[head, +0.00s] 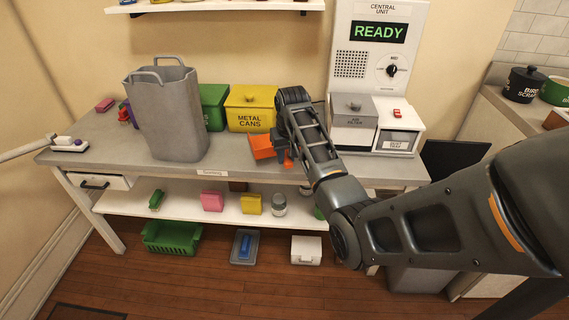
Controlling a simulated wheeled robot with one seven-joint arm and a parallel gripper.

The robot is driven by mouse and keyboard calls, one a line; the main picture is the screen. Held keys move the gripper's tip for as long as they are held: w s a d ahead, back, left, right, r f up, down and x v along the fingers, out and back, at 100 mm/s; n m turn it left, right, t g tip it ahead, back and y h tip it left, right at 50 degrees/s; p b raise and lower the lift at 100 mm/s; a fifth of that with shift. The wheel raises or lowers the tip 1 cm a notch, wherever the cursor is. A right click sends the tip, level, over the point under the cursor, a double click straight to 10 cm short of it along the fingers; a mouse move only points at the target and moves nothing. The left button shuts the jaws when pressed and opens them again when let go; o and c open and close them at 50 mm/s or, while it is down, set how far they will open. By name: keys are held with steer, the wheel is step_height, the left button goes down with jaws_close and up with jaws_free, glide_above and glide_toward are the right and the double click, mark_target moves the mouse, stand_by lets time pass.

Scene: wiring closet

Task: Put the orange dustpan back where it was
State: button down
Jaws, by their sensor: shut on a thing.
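The orange dustpan (262,147) is at the bench's front edge, in front of the yellow METAL CANS bin. My gripper (283,148) reaches down at its right side and is shut on it. The fingers are small and partly hidden by my arm. A bit of orange also shows just right of and below the fingers. I cannot tell whether the dustpan rests on the bench top (225,160) or is held just above it.
A tall grey bin (168,115) stands left on the bench. A green bin (213,106) and the yellow METAL CANS bin (250,108) stand behind. The AIR FILTER box (352,122) is to the right. The lower shelf (180,208) holds small items; bare floor lies in front.

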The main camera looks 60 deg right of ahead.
steer(key=shift+f, duration=2.3)
steer(key=c, duration=0.9)
jaws_free()
